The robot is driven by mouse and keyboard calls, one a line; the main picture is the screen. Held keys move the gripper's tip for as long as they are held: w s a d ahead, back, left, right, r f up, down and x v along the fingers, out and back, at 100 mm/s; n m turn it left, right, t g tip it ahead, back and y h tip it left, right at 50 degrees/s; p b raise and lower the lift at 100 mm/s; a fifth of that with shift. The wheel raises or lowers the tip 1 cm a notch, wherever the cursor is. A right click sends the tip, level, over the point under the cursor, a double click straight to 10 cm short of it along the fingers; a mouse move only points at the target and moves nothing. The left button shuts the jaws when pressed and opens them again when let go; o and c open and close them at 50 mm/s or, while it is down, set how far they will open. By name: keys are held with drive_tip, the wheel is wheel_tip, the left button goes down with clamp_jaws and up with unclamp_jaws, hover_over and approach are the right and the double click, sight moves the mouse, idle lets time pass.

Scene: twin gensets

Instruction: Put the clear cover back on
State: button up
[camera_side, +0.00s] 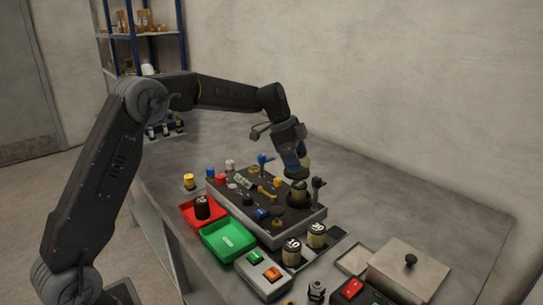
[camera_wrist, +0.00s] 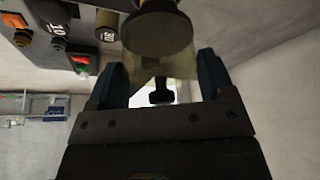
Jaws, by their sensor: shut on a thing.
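My gripper (camera_side: 297,158) is above the right rear part of the black control panel (camera_side: 240,187). It also shows in the wrist view (camera_wrist: 162,68), its blue fingers shut on a see-through yellowish piece, which looks like the clear cover (camera_wrist: 184,62). In the side view the cover (camera_side: 303,166) is small and partly hidden by the fingers. Just below it a round black-and-tan part (camera_side: 299,190) stands on the panel; I cannot tell whether they touch. In the wrist view a dark round disc (camera_wrist: 157,36) sits at the cover's far end, and a black knob shows behind.
Numbered cylinders (camera_side: 291,252) stand in front. A lidded metal box (camera_side: 408,268) is at right. The back right of the table is clear.

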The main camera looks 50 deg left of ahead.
sight(300, 185)
drive_tip(key=shift+w+d+f+m, duration=0.1)
drive_tip(key=shift+w+d+m, duration=0.2)
drive_tip(key=shift+f, duration=3.15)
drive_tip(key=shift+f, duration=0.15)
drive_tip(key=o, duration=0.9)
drive_tip(key=shift+o, duration=0.2)
drive_tip(key=shift+r, duration=3.5)
